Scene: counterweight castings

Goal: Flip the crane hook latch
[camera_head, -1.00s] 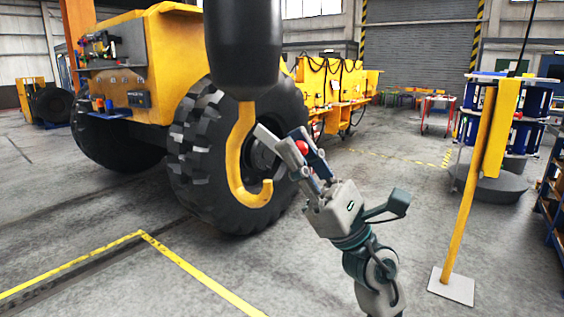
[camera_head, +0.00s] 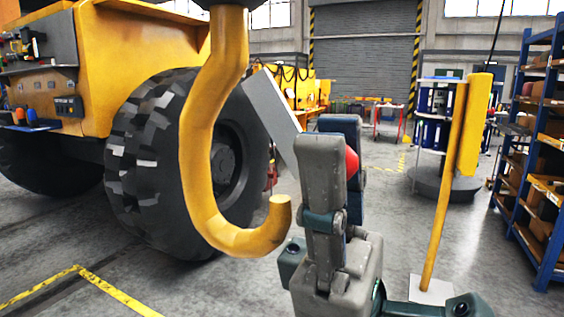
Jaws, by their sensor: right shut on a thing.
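The yellow crane hook (camera_head: 197,140) hangs in the left middle of the head view, its tip curling up at the right. A flat grey latch plate (camera_head: 271,112) slants across the hook's mouth, from near the shank down to my right gripper. My right gripper (camera_head: 334,142) points up, just right of the hook. It is shut on the latch, and a red knob (camera_head: 352,162) shows between its fingers. The fingers hide the latch's lower end. My left gripper is not in view.
A yellow vehicle (camera_head: 140,60) with a large black tyre (camera_head: 150,165) stands behind the hook. A yellow post (camera_head: 446,190) on a pale base and a blue shelf rack (camera_head: 541,150) stand at the right. Open floor lies between.

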